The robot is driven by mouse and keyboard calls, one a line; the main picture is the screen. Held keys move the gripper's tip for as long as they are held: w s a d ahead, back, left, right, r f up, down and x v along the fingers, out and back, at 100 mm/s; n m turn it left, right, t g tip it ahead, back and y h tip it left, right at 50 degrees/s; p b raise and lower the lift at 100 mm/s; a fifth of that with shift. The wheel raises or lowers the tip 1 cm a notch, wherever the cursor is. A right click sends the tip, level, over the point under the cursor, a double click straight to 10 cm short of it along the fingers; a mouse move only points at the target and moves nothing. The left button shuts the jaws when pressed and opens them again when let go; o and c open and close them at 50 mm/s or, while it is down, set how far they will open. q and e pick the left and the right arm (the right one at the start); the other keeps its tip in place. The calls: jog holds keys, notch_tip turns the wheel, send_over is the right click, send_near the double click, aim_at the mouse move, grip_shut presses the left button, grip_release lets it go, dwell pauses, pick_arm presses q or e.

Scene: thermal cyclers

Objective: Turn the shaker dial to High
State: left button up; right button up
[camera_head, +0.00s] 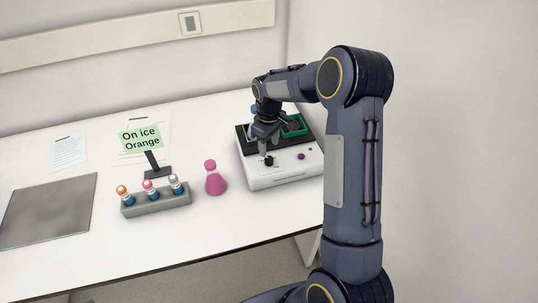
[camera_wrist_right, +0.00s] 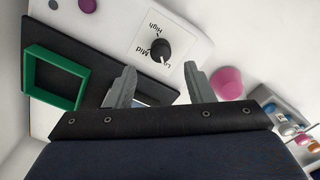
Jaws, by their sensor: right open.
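The white shaker (camera_head: 285,178) stands at the right end of the bench. Its black dial (camera_head: 269,161) is on the front part of its top. In the right wrist view the dial (camera_wrist_right: 160,48) sits on a white label reading High, Mid and a partly hidden Lo. A pale mark on the knob seems to face the Lo side, but it is small. My right gripper (camera_head: 265,146) is above the dial, pointing down. In the wrist view its two fingers (camera_wrist_right: 158,80) are apart with nothing between them, and the dial shows beyond their tips. My left gripper is out of view.
A green frame (camera_head: 303,125) sits on the shaker's black platform, and a purple button (camera_head: 301,156) is right of the dial. A pink flask (camera_head: 215,180), a grey rack (camera_head: 157,203) of capped bottles and an "On ice Orange" sign (camera_head: 141,137) stand left. A grey plate (camera_head: 48,211) lies far left.

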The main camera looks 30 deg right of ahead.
aim_at(269, 158)
notch_tip(269, 158, down, 6)
jog(key=shift+p, duration=0.5)
jog(key=shift+c, duration=0.5)
jog(key=c, duration=0.9)
